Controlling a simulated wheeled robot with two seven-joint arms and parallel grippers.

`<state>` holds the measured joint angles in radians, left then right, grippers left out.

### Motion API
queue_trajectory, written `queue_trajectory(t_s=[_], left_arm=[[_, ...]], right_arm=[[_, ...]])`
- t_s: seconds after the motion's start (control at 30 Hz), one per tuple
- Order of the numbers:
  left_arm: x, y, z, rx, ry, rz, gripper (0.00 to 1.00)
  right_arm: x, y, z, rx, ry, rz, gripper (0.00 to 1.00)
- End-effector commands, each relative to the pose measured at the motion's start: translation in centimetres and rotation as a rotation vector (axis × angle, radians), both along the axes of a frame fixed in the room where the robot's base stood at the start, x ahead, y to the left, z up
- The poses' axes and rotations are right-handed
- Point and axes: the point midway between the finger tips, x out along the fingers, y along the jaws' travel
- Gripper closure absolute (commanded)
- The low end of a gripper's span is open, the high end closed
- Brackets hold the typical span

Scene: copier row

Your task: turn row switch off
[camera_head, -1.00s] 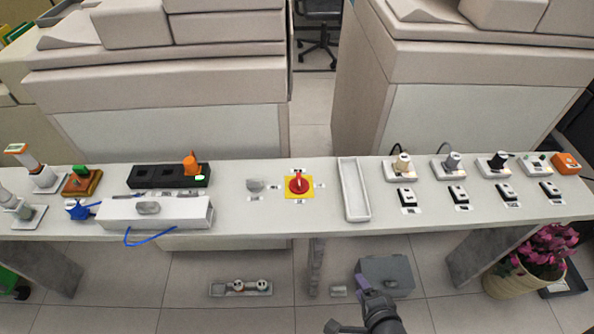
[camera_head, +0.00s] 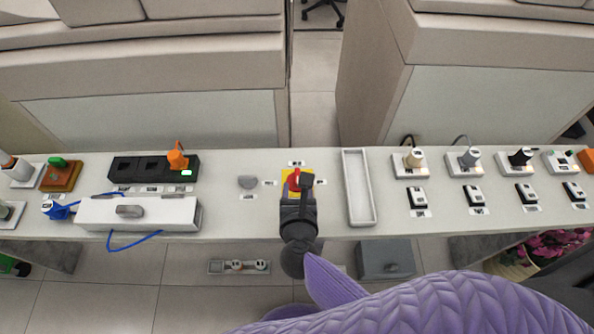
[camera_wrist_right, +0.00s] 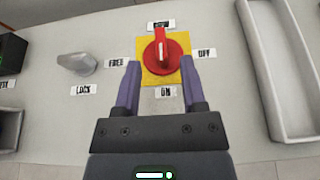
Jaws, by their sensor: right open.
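The row switch is a red rotary knob (camera_head: 293,180) on a yellow square plate (camera_head: 288,173) on the bench top. In the right wrist view the red knob (camera_wrist_right: 160,52) has its raised handle and white mark pointing up, toward a label I cannot read. The label "OFF" (camera_wrist_right: 206,53) lies to its right and "ON" (camera_wrist_right: 165,93) below it. My right gripper (camera_head: 304,183) is over the near part of the plate and hides some of it. In the wrist view its purple fingers (camera_wrist_right: 160,63) are open and empty, one on each side of the knob's near half. My left gripper is not in view.
A grey knob (camera_wrist_right: 78,63) with "LOCK" and "FREE" labels sits left of the switch. An empty white tray (camera_head: 358,188) lies to the right. A white box (camera_head: 140,213) with a blue cord, a black socket strip (camera_head: 150,167) and several plugs and rocker switches stand further out.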

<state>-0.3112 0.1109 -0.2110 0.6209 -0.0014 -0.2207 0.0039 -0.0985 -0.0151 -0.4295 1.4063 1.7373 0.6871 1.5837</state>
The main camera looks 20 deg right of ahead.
Motion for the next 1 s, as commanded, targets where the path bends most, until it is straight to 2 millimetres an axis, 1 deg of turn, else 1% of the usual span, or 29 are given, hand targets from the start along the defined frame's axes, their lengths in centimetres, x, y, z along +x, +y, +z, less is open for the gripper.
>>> queue_trajectory(t_s=[0.03,0.1,0.23,0.4,0.6,0.63,0.67,0.7,0.77,0.8,0.87,0.9,1.0], left_arm=[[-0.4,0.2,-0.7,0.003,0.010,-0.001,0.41],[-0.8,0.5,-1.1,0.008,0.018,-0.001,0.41],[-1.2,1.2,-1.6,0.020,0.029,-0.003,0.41],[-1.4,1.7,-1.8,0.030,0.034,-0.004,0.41],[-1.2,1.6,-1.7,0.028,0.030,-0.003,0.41],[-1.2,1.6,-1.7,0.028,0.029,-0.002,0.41],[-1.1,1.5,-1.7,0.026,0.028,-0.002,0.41],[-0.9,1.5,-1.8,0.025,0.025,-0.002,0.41],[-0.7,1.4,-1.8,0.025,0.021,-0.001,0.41],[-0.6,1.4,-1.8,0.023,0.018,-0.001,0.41],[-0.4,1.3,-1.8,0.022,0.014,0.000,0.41],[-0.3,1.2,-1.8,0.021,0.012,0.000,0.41],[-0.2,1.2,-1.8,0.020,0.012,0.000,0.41]], right_arm=[[1.0,-0.3,-0.8,-0.003,0.000,0.001,0.47],[2.3,-0.7,-1.3,-0.004,-0.001,0.000,0.47],[3.8,-1.1,-1.9,-0.004,0.001,0.001,0.47],[4.6,-1.4,-2.1,-0.004,0.001,0.001,0.47],[4.6,-1.4,-2.0,-0.004,0.001,0.001,0.47],[4.6,-1.4,-2.0,-0.004,0.001,0.001,0.49],[4.6,-1.4,-2.0,-0.004,0.001,0.001,0.56],[4.6,-1.4,-2.0,-0.004,0.001,0.001,0.64],[4.6,-1.4,-2.0,-0.004,0.001,0.001,0.77],[4.6,-1.4,-2.0,-0.005,0.001,0.001,0.85],[4.6,-1.4,-2.0,-0.005,0.001,0.001,0.98],[4.6,-1.4,-2.0,-0.005,0.001,0.001,1.00],[4.6,-1.4,-2.0,-0.005,0.001,0.001,1.00]])
